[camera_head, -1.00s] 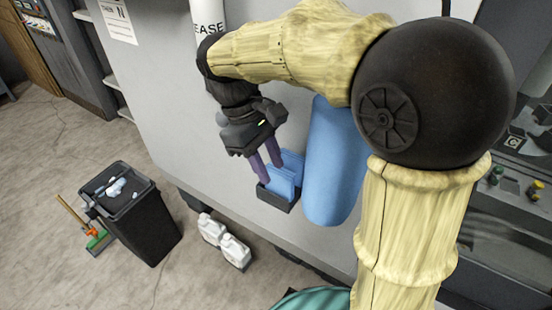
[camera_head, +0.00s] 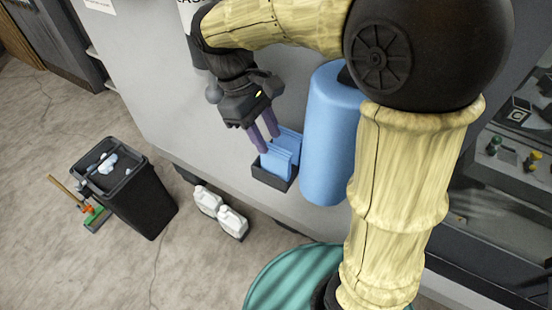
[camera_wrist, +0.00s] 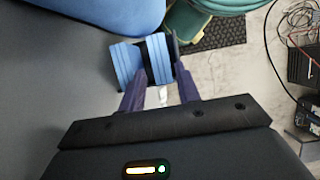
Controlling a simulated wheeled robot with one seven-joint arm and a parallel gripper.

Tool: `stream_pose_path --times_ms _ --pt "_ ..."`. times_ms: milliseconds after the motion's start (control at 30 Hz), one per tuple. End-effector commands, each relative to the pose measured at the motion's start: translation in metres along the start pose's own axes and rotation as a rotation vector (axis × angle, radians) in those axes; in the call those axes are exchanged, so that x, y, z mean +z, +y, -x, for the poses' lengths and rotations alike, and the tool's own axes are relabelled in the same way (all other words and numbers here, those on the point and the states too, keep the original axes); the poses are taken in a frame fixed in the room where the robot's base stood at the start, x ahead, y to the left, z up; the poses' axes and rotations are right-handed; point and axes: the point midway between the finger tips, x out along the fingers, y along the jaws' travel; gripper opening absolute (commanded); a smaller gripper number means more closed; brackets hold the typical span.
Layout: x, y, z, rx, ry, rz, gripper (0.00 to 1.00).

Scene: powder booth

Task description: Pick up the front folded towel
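Blue folded towels stand in a small dark holder (camera_head: 270,181) against the grey wall panel. The front folded towel (camera_head: 274,164) is at the lower left and another towel (camera_head: 290,143) stands behind it. My gripper (camera_head: 267,145) has two purple fingers pointing down, spread apart with nothing held, at the towels' upper left edge. In the wrist view the fingers of my gripper (camera_wrist: 157,82) are open, with two blue folded stacks beyond them, one to the left (camera_wrist: 127,63) and one to the right (camera_wrist: 158,58). Whether a fingertip touches a towel cannot be told.
A large blue cylinder (camera_head: 329,140) stands close to the right of the holder. Two white jugs (camera_head: 221,213) and a black bin (camera_head: 143,199) are on the floor at left. A round green ribbed object (camera_head: 285,280) is below. Floor between bin and wall is partly open.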

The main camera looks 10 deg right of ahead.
Motion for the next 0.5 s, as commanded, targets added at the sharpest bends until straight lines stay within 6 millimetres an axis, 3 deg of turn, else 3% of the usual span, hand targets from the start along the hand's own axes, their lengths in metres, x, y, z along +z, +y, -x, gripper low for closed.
stream_pose_path --times_ms 333,500 --pt "0.001 0.0 -0.002 0.0 0.0 -0.001 0.33" --pt "0.004 0.001 -0.015 -0.003 -0.003 -0.005 0.33"
